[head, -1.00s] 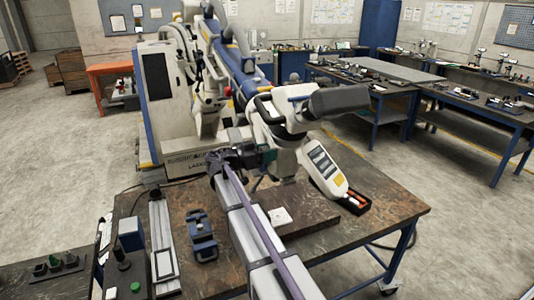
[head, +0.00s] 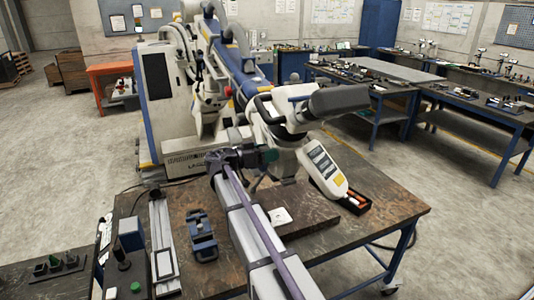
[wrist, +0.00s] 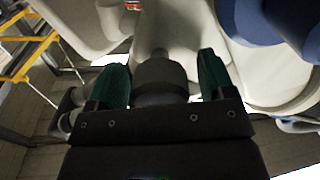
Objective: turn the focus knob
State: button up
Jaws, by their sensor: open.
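The microscope (head: 290,132) has a white body with dark eyepiece parts and leans over the workbench. Its focus knob (wrist: 160,76) is a dark grey cylinder on the pale body in the wrist view. My gripper (wrist: 162,72) has green finger pads, one on each side of the knob. The jaws are open, with a narrow gap showing between the knob and the pads. In the head view my gripper (head: 270,155) is at the microscope's near left side, and the knob is mostly hidden there.
The brown workbench (head: 390,205) carries a blue clamp-like block (head: 201,235), a metal rail (head: 160,240), a white card (head: 279,217) and a black tray with orange contents (head: 356,202). The bench's right front area is clear.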

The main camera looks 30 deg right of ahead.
jog(key=a, duration=1)
jog(key=shift+w+a, duration=0.35)
jog(key=shift+a, duration=0.05)
jog(key=s+a+f+n+y+b, duration=0.1)
jog(key=s+a+f+n+y, duration=0.2)
jog(key=s+f+n+y, duration=0.2)
jog(key=s+a+f+n+y+b, duration=0.2)
jog(key=s+a+f+n+y, duration=0.2)
jog(key=s+f+y, duration=0.3)
jog(key=s+a+f+n+t+y+b, duration=0.1)
jog(key=s+a+f+n+y+b, duration=0.1)
jog(key=s+f+n+y, duration=0.4)
jog(key=s+a+f, duration=0.1)
jog(key=s+f, duration=0.3)
jog(key=s, duration=0.4)
jog(key=shift+s+a+f+n, duration=0.15)
jog(key=shift+a+f+n, duration=0.15)
jog(key=shift+n, duration=0.1)
jog(key=shift+d, duration=0.1)
